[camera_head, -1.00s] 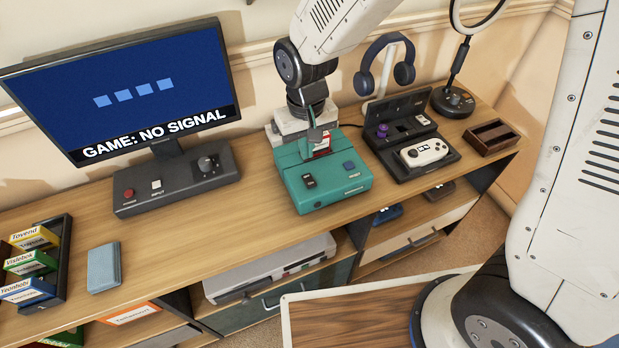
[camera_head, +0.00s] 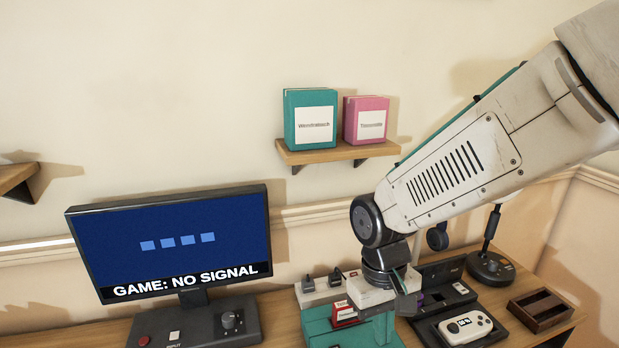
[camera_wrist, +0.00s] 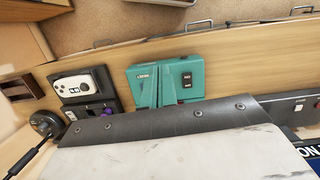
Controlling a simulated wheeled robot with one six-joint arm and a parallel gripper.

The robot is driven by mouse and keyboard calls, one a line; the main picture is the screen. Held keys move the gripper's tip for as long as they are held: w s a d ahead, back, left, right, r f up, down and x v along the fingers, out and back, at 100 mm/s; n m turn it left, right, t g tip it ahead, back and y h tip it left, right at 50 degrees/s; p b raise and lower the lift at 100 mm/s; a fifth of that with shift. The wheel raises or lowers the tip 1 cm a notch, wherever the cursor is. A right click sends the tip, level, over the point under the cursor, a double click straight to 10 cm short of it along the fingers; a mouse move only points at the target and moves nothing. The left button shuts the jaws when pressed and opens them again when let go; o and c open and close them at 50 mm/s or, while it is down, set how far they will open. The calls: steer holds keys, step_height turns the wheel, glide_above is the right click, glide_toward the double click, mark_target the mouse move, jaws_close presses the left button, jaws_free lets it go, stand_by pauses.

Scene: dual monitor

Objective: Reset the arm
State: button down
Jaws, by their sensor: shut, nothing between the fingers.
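My gripper (camera_head: 403,282) is in the head view, shut and empty, above and at the right rear of the teal console (camera_head: 348,331). A cartridge with a red label (camera_head: 345,313) stands in the console, partly hidden by my gripper's white body. I cannot tell from this angle how high my gripper is above the console. In the wrist view the teal console (camera_wrist: 190,78) lies beyond the white wrist housing that fills the bottom; my fingertips do not show there.
A monitor (camera_head: 178,240) reads "GAME: NO SIGNAL". A wall shelf (camera_head: 335,152) holds a teal box (camera_head: 310,120) and a pink box (camera_head: 366,120).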

steer(key=s+d+r+m+t, duration=0.3)
steer(key=s+d+r, duration=0.9)
steer(key=d+r, duration=0.1)
steer(key=shift+s+d+r+m+y, duration=0.15)
steer(key=shift+s+d+m+y, duration=0.05)
steer(key=shift+d+m+y, duration=0.25)
